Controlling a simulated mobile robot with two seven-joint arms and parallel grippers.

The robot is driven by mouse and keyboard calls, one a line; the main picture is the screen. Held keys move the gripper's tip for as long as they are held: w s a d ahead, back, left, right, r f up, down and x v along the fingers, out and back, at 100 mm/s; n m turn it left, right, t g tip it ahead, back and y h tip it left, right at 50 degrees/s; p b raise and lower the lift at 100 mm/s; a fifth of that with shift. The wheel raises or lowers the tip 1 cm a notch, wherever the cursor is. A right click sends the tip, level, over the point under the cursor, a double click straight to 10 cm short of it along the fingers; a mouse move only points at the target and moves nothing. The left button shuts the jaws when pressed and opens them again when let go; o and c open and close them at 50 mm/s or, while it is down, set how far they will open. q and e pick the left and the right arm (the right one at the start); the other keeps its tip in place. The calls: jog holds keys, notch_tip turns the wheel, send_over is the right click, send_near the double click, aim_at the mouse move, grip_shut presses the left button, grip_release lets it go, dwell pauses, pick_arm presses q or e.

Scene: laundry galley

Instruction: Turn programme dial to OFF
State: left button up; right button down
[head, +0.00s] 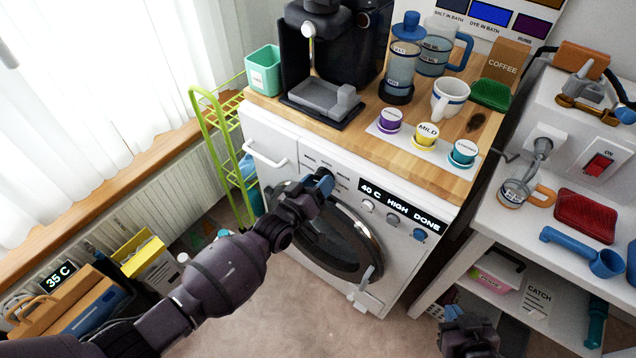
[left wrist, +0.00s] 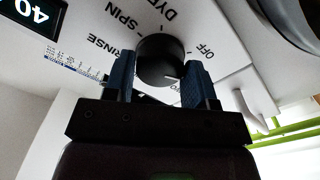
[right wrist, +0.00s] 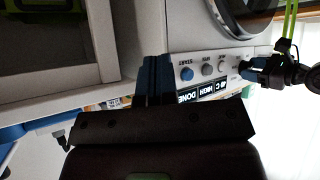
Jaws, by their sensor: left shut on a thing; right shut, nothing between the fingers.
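The black round programme dial (left wrist: 160,58) is on the washer's white front panel, between the two blue fingers of my left gripper (left wrist: 160,80). The fingers are shut on its sides. Around it I read RINSE, SPIN, DYE and OFF (left wrist: 204,50); another label below is partly hidden. A small pale mark shows at the dial's lower right edge, below the OFF label. In the head view my left gripper (head: 324,182) covers the dial. My right gripper (right wrist: 158,80) is shut and empty, away from the panel; its wrist shows low in the head view.
The washer display (head: 400,206) reads 40 C HIGH DONE, with several small knobs or buttons below it. The round door (head: 340,250) is below the panel. A coffee machine (head: 335,50) and cups stand on the wooden top. A green rack (head: 215,125) stands left; a white bench (head: 510,235) is right.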

pick_arm(q)
jog(key=n+b, duration=0.1)
jog(key=n, duration=0.4)
jog(key=shift+f+n+b, duration=0.1)
jog(key=shift+n+b, duration=0.2)
jog(key=shift+n, duration=0.1)
dwell(0.3)
jog(key=o, duration=0.9)
jog(key=shift+s+a, duration=0.1)
jog(key=p+v, duration=0.1)
jog(key=v, duration=0.9)
jog(key=shift+s+a, duration=0.15)
jog(key=shift+s, duration=0.05)
